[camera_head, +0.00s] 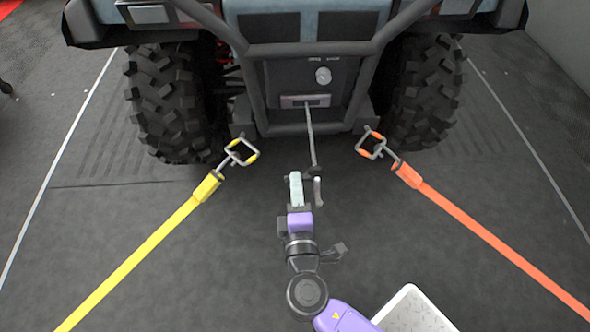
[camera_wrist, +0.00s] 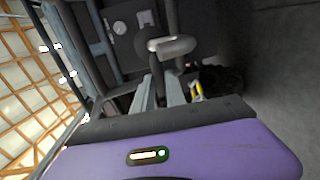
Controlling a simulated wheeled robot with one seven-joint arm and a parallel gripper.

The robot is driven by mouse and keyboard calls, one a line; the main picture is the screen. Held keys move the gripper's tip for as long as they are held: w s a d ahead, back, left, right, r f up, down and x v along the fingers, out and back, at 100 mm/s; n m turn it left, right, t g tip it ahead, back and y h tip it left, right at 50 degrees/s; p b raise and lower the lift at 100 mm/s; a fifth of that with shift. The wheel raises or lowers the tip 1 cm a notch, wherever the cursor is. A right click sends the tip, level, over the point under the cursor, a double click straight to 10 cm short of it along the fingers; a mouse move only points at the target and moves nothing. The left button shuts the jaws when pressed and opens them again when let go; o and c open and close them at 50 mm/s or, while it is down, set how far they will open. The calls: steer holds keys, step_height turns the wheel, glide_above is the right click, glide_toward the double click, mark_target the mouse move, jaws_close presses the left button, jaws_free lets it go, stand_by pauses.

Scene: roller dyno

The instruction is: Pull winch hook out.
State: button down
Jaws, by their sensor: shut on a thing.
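The winch hook (camera_head: 318,190) is a small grey metal hook at the end of the winch cable (camera_head: 310,133). The cable runs taut from the slot of the winch fairlead (camera_head: 293,101) at the vehicle's front. My gripper (camera_head: 302,178) is at the hook, in front of the vehicle, and shut on it. The exact contact between fingers and hook is partly hidden.
A yellow strap (camera_head: 135,260) with a metal hook runs to the vehicle's left side, an orange strap (camera_head: 480,238) to its right. Large tyres (camera_head: 172,100) stand on both sides. A dark bumper bar (camera_head: 262,118) surrounds the winch.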

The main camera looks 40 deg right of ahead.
steer(key=shift+a+r, duration=0.1)
steer(key=shift+r, duration=0.2)
steer(key=c, duration=1.4)
jaws_free()
steer(key=shift+o, duration=0.2)
steer(key=shift+f, duration=0.1)
steer(key=shift+s, duration=0.1)
steer(key=v, duration=0.7)
steer(key=shift+s+a+p, duration=0.2)
steer(key=shift+s+p, duration=0.1)
steer(key=shift+p, duration=0.1)
steer(key=shift+w+a, duration=0.1)
